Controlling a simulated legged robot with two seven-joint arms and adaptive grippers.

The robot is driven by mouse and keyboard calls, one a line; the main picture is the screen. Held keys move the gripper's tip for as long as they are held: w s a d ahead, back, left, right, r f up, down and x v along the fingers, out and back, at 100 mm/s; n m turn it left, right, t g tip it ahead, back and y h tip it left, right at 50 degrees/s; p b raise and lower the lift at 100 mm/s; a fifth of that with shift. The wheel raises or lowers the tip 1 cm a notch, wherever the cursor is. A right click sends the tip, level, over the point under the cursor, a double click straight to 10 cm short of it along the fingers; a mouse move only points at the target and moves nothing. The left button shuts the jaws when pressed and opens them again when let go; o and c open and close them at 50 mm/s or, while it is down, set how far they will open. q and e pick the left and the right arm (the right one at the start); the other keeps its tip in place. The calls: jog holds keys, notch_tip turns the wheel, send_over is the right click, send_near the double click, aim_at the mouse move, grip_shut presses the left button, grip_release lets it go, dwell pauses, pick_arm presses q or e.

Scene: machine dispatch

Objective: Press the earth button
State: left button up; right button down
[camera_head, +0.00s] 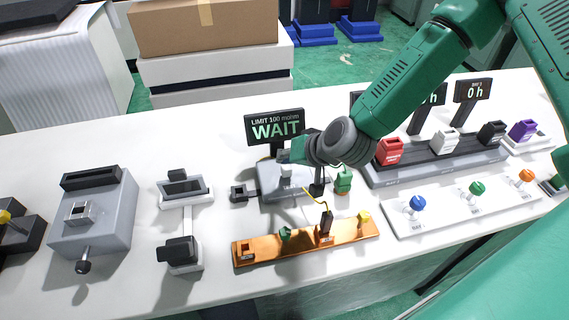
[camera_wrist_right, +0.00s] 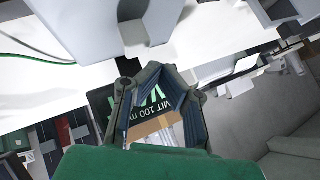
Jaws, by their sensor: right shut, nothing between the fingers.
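A grey tester box (camera_head: 270,188) stands in the middle of the white table, under a black sign (camera_head: 275,128) reading "LIMIT 100 mohm" and "WAIT". The sign also shows upside down in the wrist view (camera_wrist_right: 108,104). My right gripper (camera_head: 298,150) is over the back right of the box, hiding part of it. In the wrist view the gripper (camera_wrist_right: 152,75) is shut with nothing held. I cannot tell which part is the earth button, or whether the gripper touches anything. My left gripper is not in view.
An orange board (camera_head: 300,244) with small coloured parts lies in front of the box, with a yellow wire above it. A green part (camera_head: 343,181) stands right of the box. A grey machine (camera_head: 95,212) stands at left.

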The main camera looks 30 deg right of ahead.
aim_at(286, 168)
jog(key=shift+d, duration=0.3)
jog(key=shift+d+r+p, duration=0.1)
jog(key=shift+r+p, duration=0.2)
jog(key=shift+p, duration=0.05)
jog(key=r+p, duration=0.2)
jog(key=r, duration=0.1)
jog(key=r+p, duration=0.1)
jog(key=shift+a+r+p, duration=0.25)
jog(key=shift+a+p, duration=0.05)
jog(key=shift+p, duration=0.05)
jog(key=shift+d+f, duration=0.15)
jog(key=shift+d, duration=0.05)
jog(key=shift+a, duration=0.1)
jog(key=shift+s, duration=0.1)
